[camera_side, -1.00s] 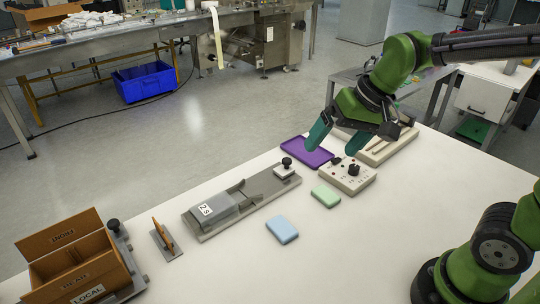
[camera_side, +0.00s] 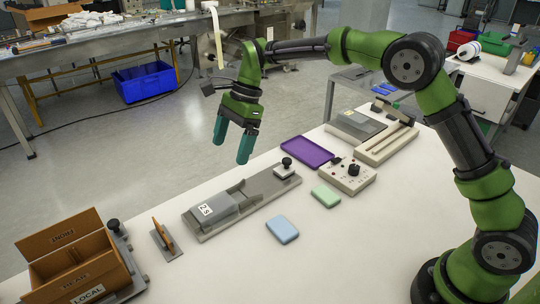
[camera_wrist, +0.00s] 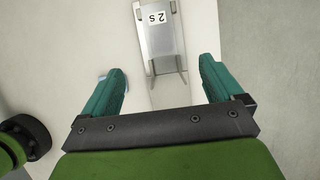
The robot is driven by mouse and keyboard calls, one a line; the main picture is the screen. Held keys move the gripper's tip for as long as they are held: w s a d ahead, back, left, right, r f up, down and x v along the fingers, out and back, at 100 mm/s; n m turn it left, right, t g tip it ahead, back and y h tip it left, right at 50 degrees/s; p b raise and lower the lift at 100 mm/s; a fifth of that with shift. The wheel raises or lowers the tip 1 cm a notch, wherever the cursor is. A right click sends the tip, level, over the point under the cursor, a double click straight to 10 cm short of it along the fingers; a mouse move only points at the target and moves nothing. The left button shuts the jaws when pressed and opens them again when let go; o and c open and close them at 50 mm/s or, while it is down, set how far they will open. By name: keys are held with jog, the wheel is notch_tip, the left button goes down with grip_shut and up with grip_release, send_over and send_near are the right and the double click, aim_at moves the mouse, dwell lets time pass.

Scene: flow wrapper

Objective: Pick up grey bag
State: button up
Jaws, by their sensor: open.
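I cannot clearly make out a separate grey bag. A long grey unit (camera_side: 240,202) lies on the white table, with a raised grey cover (camera_side: 212,207) labelled "2 S" at its left end. In the wrist view the labelled cover (camera_wrist: 158,32) lies beyond my fingers. My gripper (camera_side: 231,150) hangs in the air above and behind the grey unit, fingers pointing down. Its two teal fingers are wide apart with nothing between them, as the wrist view also shows (camera_wrist: 160,80). A light blue packet (camera_side: 283,229) and a green packet (camera_side: 325,196) lie in front of the unit.
A purple tray (camera_side: 306,151), a control box with a black knob (camera_side: 346,176) and a grey-topped machine (camera_side: 356,126) stand to the right. An upright wooden piece (camera_side: 162,237) and a brown bin with compartments (camera_side: 76,265) stand at left. The front middle of the table is clear.

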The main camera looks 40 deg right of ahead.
aim_at(215, 204)
jog(key=x, duration=1.5)
jog(key=shift+a+f, duration=0.1)
jog(key=shift+f, duration=0.2)
jog(key=c, duration=1.1)
